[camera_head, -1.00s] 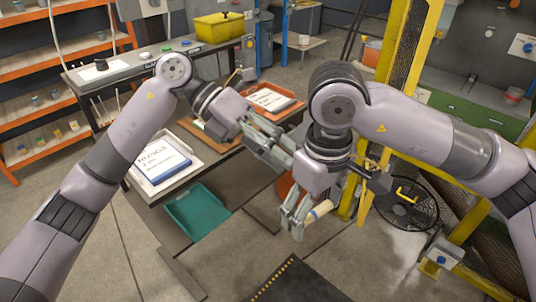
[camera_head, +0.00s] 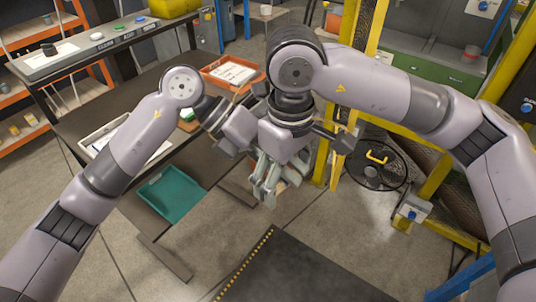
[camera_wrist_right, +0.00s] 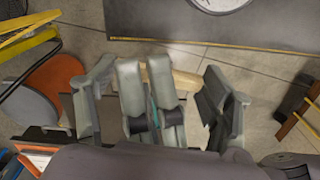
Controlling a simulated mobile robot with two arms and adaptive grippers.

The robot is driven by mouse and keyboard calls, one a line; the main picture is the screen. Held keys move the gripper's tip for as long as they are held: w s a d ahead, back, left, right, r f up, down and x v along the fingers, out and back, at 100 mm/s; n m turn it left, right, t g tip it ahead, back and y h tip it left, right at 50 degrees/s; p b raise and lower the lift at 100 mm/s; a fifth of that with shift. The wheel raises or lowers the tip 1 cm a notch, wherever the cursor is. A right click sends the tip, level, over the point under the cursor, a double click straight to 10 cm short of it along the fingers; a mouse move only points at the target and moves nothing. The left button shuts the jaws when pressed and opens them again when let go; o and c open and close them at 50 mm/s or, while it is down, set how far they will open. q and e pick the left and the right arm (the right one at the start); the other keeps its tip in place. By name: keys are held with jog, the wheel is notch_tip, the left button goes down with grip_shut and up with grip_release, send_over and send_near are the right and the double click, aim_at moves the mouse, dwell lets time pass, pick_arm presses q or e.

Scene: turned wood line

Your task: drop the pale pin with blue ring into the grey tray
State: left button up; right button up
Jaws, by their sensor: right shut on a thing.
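My right gripper (camera_head: 266,188) is shut on the pale pin (camera_wrist_right: 186,80) above the floor in front of the bench. In the right wrist view, pale wood shows behind and beside the fingers, with a thin teal-blue strip between them. My left gripper (camera_head: 243,138) is close beside the right one. Its fingers overlap the right gripper and pin, so its opening and any contact are unclear. A light grey tray (camera_head: 88,138) with a white sheet lies on the dark bench at left, partly behind my left arm.
An orange tray (camera_head: 207,70) with paper sits at the bench's back right. A teal tray (camera_head: 172,194) is low in front of the bench. A black fan (camera_head: 372,172) and yellow posts (camera_head: 345,160) stand at right. A dark mat (camera_head: 290,272) lies in front.

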pick_arm(q)
jog(key=shift+d+f, duration=0.15)
jog(key=shift+c, duration=0.6)
grip_shut()
pick_arm(e)
jog(key=o, duration=0.9)
